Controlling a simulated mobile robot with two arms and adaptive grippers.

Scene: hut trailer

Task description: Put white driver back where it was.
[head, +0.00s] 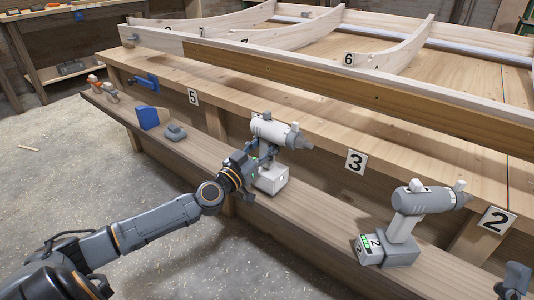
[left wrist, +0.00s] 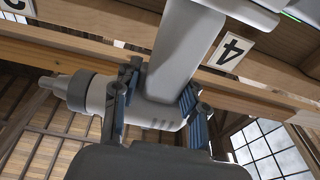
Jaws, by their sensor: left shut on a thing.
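The white driver (head: 275,130) is upright in the head view, with its grey nose pointing right and its pale block base (head: 272,179) down. My left gripper (head: 262,155) is shut around its handle, just below the body. In the left wrist view the handle (left wrist: 178,65) runs between the fingers of the gripper (left wrist: 160,105), and the body (left wrist: 140,105) lies across behind them. The base is over the low shelf (head: 318,222); I cannot tell whether it touches. A "4" label (left wrist: 232,50) shows beside the handle in the left wrist view. My right gripper is not in view.
A second driver (head: 408,212), grey and white, stands on the shelf near label 2 (head: 497,220). Label 3 (head: 356,161) is between the drivers. A grey tool (head: 175,131) and blue object (head: 148,117) sit left, near label 5 (head: 193,97). A dark thing (head: 514,281) is cut off lower right.

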